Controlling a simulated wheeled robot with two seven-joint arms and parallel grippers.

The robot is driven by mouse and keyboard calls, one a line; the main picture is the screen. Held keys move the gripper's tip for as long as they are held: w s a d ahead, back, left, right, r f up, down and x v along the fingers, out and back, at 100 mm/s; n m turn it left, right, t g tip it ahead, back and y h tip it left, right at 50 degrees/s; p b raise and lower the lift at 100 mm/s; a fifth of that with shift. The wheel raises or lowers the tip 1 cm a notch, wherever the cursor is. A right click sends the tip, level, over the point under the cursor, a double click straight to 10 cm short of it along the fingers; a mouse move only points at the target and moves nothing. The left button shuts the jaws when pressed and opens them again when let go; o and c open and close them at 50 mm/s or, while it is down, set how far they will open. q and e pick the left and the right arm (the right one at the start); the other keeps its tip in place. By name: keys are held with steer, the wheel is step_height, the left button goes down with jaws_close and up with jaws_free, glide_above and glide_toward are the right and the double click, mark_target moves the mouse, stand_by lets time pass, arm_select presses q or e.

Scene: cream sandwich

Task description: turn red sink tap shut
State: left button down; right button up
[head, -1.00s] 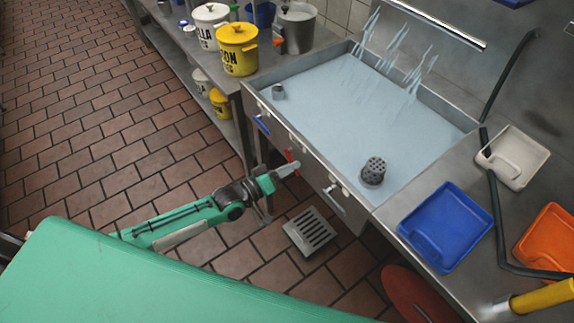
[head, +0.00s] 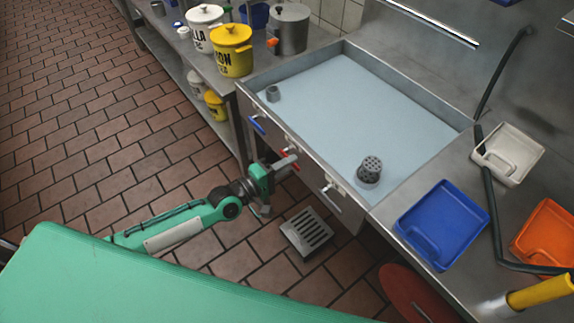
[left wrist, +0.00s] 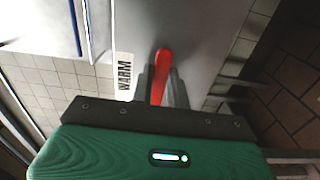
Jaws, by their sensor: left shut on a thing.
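The red sink tap (head: 282,154) is a small lever on the front panel of the sink, largely hidden by my left gripper (head: 287,162) in the head view. In the left wrist view the red lever (left wrist: 161,70) stands between the two grey fingers of my left gripper (left wrist: 162,88), which is shut on it. A white label reading "WARM" is beside it. The sink (head: 455,135) holds pale blue water with a flat surface, and no jets show above it. My right gripper is not in view.
A blue-handled tap (head: 256,123) is to the left on the same panel, and a white-handled one (head: 333,189) to the right. A floor drain (head: 307,233) lies below. Blue (head: 443,222), white (head: 507,155) and orange (head: 545,238) trays lie on the right counter.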

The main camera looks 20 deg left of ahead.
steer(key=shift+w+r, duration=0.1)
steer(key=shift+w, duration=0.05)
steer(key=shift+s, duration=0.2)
arm_select(q)
steer(key=c, duration=1.4)
jaws_free()
steer(key=shift+o, duration=0.2)
steer(key=shift+s+a, duration=0.1)
